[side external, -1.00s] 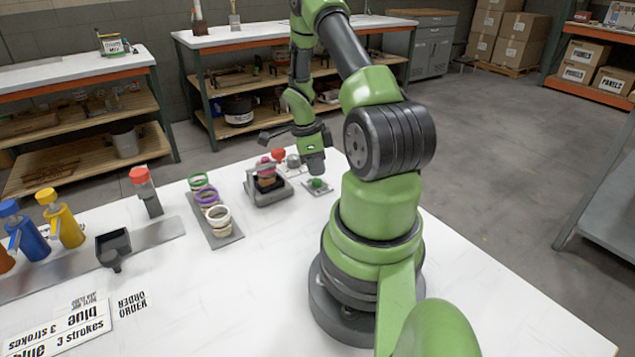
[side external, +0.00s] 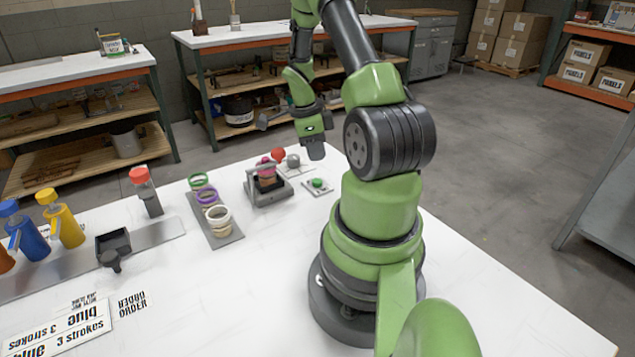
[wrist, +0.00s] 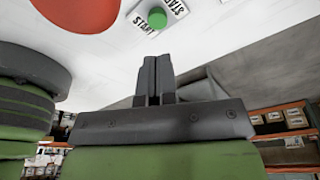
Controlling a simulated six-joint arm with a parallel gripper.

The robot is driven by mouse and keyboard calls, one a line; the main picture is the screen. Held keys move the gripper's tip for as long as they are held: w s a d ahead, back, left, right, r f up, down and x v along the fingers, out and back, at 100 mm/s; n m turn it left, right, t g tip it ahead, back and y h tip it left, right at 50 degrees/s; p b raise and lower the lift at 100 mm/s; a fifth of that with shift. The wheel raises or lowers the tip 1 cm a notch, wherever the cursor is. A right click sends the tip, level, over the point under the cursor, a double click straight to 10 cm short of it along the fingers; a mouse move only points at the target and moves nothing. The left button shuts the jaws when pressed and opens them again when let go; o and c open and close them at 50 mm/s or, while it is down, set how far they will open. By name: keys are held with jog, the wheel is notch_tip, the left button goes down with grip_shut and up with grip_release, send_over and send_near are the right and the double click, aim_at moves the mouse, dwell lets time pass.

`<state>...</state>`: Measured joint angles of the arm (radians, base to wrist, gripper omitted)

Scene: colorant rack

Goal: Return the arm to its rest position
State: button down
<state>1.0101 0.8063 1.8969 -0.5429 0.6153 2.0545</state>
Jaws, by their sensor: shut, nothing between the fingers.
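My gripper (side external: 314,150) hangs above the far edge of the white table in the side external view, above and just behind the green button. In the wrist view its two dark fingers (wrist: 154,80) are together with nothing between them. The green start button (side external: 317,183) sits on a small white plate on the table. It also shows in the wrist view (wrist: 157,17), beyond the fingertips, with a START label. My gripper is apart from the button.
A dark grey machine (side external: 269,184) with a pink container inside stands left of the button. A red knob (side external: 278,155) is behind it. A grey rack (side external: 222,237) holds several colored rings. Blue (side external: 31,233) and yellow (side external: 65,222) dispensers stand at the left.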

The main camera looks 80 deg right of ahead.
jog(key=w+a+r+n+t+h, duration=0.1)
jog(key=w+a+r+n+t, duration=0.1)
jog(key=w+a+r+n, duration=0.4)
jog(key=w+a+r+n+t, duration=0.2)
jog(key=a+r+n+t, duration=0.1)
jog(key=a+r+n, duration=0.6)
jog(key=s+a+r+n+t+y, duration=0.1)
jog(key=s+a+r+n+t, duration=0.1)
jog(key=a+n, duration=0.5)
jog(key=s+a+r+n+t+y, duration=0.2)
jog(key=s+a+r+n, duration=0.3)
jog(key=a+r+n, duration=0.1)
jog(key=shift+a+r+n+t+y, duration=0.3)
jog(key=shift+a+n, duration=0.2)
jog(key=shift+a, duration=0.5)
dwell(2.2)
